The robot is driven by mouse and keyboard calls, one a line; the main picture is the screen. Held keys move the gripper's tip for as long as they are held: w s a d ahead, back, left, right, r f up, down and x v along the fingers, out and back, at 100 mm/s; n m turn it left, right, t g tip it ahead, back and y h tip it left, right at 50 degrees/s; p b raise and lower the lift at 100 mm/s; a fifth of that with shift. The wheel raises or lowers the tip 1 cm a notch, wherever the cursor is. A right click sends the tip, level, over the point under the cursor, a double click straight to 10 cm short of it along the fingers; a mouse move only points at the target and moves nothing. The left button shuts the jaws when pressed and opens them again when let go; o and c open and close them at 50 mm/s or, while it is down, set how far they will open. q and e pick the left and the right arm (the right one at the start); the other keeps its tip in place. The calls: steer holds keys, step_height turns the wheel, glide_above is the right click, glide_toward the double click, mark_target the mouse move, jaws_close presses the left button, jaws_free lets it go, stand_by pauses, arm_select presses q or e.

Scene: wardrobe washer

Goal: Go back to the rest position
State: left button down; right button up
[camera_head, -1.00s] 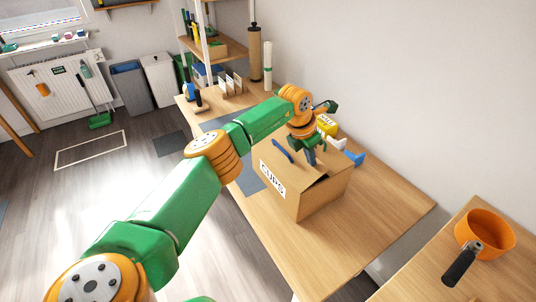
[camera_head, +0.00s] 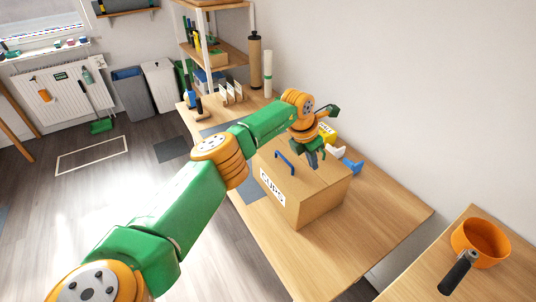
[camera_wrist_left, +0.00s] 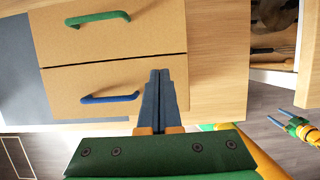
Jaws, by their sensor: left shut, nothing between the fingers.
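The cardboard box marked CUPS (camera_head: 318,206) stands on the wooden table with its top flaps lying flat. A blue handle (camera_head: 284,161) is on the near flap. In the left wrist view the blue handle (camera_wrist_left: 110,97) and a green handle (camera_wrist_left: 98,18) show on two flaps with a thin seam between. My left gripper (camera_head: 314,163) is over the box top, its fingers together and empty. In the wrist view its fingertips (camera_wrist_left: 159,75) point at the flap, right of the blue handle. What looks like my right gripper (camera_wrist_left: 276,112) shows at the wrist view's right, fingers apart and empty.
A blue-and-white item (camera_head: 350,165) and a yellow item (camera_head: 328,130) lie behind the box. An orange pot (camera_head: 481,242) stands on the side table at right. A shelf rack (camera_head: 212,50) stands at the back. The table right of the box is clear.

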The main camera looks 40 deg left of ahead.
arm_select(q)
step_height(320, 180, up, 2)
steer(key=shift+r+p, duration=0.1)
steer(key=shift+p, duration=0.35)
